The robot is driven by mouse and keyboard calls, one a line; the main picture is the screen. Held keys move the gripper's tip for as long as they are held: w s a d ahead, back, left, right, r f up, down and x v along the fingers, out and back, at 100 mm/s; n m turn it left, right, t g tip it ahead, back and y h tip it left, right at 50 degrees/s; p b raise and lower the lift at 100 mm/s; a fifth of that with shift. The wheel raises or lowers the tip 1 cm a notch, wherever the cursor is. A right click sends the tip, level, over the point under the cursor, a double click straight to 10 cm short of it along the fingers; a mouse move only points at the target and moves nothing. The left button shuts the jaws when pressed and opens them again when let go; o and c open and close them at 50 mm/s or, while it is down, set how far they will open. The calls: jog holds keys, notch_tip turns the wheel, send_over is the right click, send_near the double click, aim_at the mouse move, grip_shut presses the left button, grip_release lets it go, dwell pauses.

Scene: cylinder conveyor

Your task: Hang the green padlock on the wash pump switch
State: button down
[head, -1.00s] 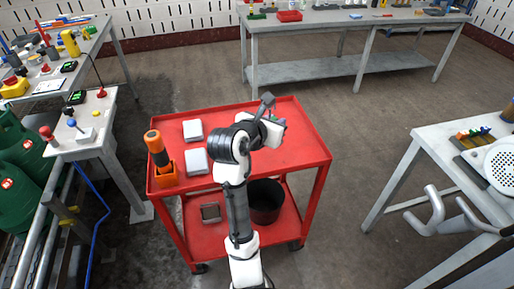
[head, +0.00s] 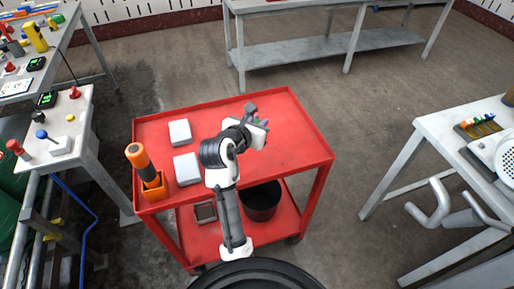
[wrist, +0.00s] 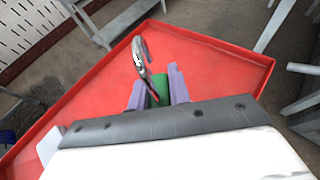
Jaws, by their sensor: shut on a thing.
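The green padlock (wrist: 158,90) is between the two purple fingers of my gripper (wrist: 157,84) in the wrist view. Its body is mostly hidden by the fingers and the wrist. Its metal shackle (wrist: 139,55) sticks out past the fingertips. My gripper also shows in the head view (head: 264,125), above the red cart, where the padlock is too small to make out. A small grey stand (head: 62,115) at the left bears red, blue and yellow knobs and a lever-like blue-knobbed switch (head: 48,138). I cannot tell which one is the wash pump switch.
The red cart (head: 285,110) holds two pale boxes (head: 187,168) and an orange-handled tool in a holder (head: 152,186). A black bucket (head: 260,202) is on its lower shelf. Grey tables stand at the back and right (head: 425,125). Open floor lies between.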

aim_at(257, 154)
notch_tip(257, 154, down, 11)
jog(key=shift+f, duration=0.1)
dwell(0.3)
jog(key=c, duration=1.3)
grip_release()
jog(key=shift+a, duration=0.1)
jog(key=b+v, duration=0.1)
jog(key=v, duration=1.1)
jog(key=shift+w, duration=0.1)
